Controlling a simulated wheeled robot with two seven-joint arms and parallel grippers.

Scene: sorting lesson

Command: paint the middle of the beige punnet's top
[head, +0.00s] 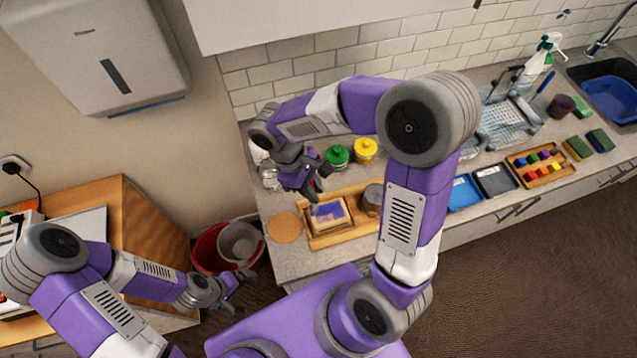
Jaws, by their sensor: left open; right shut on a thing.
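The beige punnet (329,226) sits in a wooden tray (345,237) on the counter. A purple patch shows on its top; I cannot tell whether it is paint. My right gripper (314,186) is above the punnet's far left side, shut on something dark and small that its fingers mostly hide. I cannot tell whether that thing touches the punnet. My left gripper (236,292) is open and empty, low at the left beside the buckets, well away from the punnet.
A grey metal cup (373,199) stands in the tray's right part. A green-lidded jar (337,155) and a yellow-lidded jar (365,150) stand behind. A round cork mat (284,227) lies left. A blue tray (464,193) and cube tray (541,165) are right. A red bucket (206,250) stands below.

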